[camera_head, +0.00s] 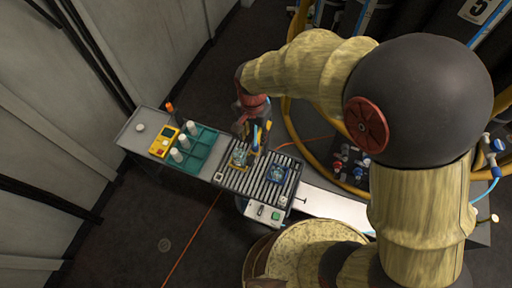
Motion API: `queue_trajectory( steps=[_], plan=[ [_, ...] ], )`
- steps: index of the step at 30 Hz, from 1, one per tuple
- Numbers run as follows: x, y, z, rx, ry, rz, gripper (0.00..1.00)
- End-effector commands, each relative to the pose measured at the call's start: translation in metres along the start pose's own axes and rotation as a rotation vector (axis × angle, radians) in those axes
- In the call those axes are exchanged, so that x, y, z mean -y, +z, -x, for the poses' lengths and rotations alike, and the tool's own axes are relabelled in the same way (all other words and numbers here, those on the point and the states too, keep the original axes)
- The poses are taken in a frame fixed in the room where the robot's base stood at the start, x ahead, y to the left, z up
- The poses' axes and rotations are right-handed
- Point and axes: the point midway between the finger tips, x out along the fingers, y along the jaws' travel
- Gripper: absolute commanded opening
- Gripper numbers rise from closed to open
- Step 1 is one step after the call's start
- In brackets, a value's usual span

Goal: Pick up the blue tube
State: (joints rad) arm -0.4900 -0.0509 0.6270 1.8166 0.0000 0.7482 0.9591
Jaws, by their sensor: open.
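My gripper (251,132) hangs over the back edge of the roller bed (259,178), small in the picture and partly dark. Its jaws look open, with nothing clearly held between them. Blue and yellow parts show at its right side; I cannot tell whether they belong to it. No blue tube can be made out with certainty. A small blue item (278,173) lies on the rollers, to the lower right of my gripper and apart from it. A yellow item with a blue-green middle (239,158) lies on the rollers just below my gripper.
Left of the rollers, a teal rack (200,150) holds several white cylinders. A yellow device (163,141) and an orange-topped dark object (171,107) stand beside it. A white control box (264,213) sits in front. Machinery with yellow and blue hoses stands at right.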

Motion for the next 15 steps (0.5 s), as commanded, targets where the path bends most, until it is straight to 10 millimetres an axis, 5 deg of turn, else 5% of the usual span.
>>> queue_trajectory(
  steps=[15],
  plan=[
    [-0.006, -0.002, -0.059, 0.002, 0.003, 0.002, 0.41]
  ],
)
